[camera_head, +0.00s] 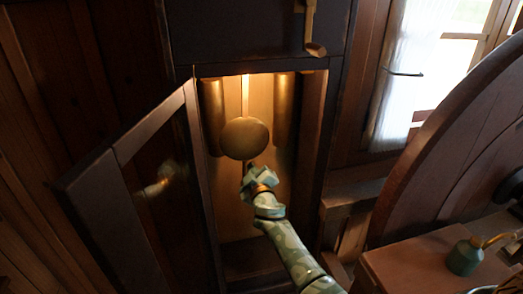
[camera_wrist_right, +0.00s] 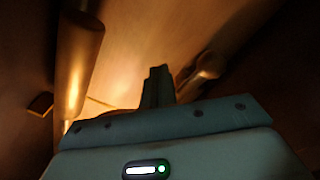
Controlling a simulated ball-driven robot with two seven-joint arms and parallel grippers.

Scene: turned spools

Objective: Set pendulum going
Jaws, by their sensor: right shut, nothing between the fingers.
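The pendulum's round brass bob (camera_head: 245,138) hangs from a thin rod (camera_head: 245,95) inside a lit, tall clock case. It looks about upright between two brass cylinders, the left weight (camera_head: 212,115) and the right weight (camera_head: 284,110). My right gripper (camera_head: 251,171) is inside the case opening, just below the bob, at its lower edge in the picture. I cannot tell whether it touches the bob. In the wrist view its fingers (camera_wrist_right: 158,86) are together and empty. I cannot make out the bob there. My left gripper is not in view.
The glazed case door (camera_head: 105,215) stands open to the left. The case's side frame (camera_head: 324,140) bounds the opening on the right. In the wrist view a brass cylinder (camera_wrist_right: 78,60) stands at the left. A large wooden wheel (camera_head: 430,125) and a green oil can (camera_head: 465,257) are at the right.

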